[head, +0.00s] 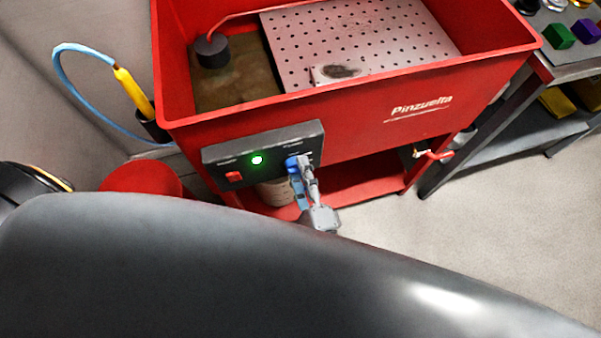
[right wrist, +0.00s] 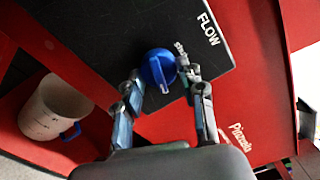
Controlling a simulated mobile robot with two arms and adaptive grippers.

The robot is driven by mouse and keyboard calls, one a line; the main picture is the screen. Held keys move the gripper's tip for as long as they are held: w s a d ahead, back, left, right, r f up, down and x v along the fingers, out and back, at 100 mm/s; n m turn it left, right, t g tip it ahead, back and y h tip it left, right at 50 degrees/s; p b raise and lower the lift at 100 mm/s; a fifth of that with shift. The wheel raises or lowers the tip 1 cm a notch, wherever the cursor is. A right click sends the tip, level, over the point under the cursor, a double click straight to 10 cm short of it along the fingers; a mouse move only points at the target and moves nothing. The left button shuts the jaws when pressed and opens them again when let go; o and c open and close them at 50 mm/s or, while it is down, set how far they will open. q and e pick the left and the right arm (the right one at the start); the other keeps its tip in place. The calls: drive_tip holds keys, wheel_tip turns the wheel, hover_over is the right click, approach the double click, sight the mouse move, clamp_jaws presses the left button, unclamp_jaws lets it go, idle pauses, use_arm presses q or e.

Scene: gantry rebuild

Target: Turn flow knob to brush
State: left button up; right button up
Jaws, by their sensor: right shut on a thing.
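The blue flow knob (right wrist: 158,68) sits on the dark control panel (right wrist: 110,35) under the word FLOW in the right wrist view. The knob also shows in the head view (head: 293,164), at the right end of the panel (head: 222,152). My right gripper (right wrist: 162,84) is shut on the knob, with one finger on each side of it. In the head view my right gripper (head: 303,176) reaches up to the knob from below. The lettering beside the knob is partly hidden by a finger, so the knob's setting cannot be read. My left gripper is not in view.
The panel is on the front of a red parts washer (head: 350,115), with a green light (head: 257,160) and a red switch (head: 234,177). A yellow-handled brush (head: 133,92) on a blue hose stands at left. A white bucket (right wrist: 55,108) is below the panel.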

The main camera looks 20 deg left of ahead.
drive_tip(key=shift+f+m+b, duration=0.1)
drive_tip(key=shift+m+b, duration=0.2)
drive_tip(key=shift+m, duration=0.6)
drive_tip(key=o, duration=1.2)
drive_tip(key=shift+c, duration=0.2)
drive_tip(key=v, duration=1.2)
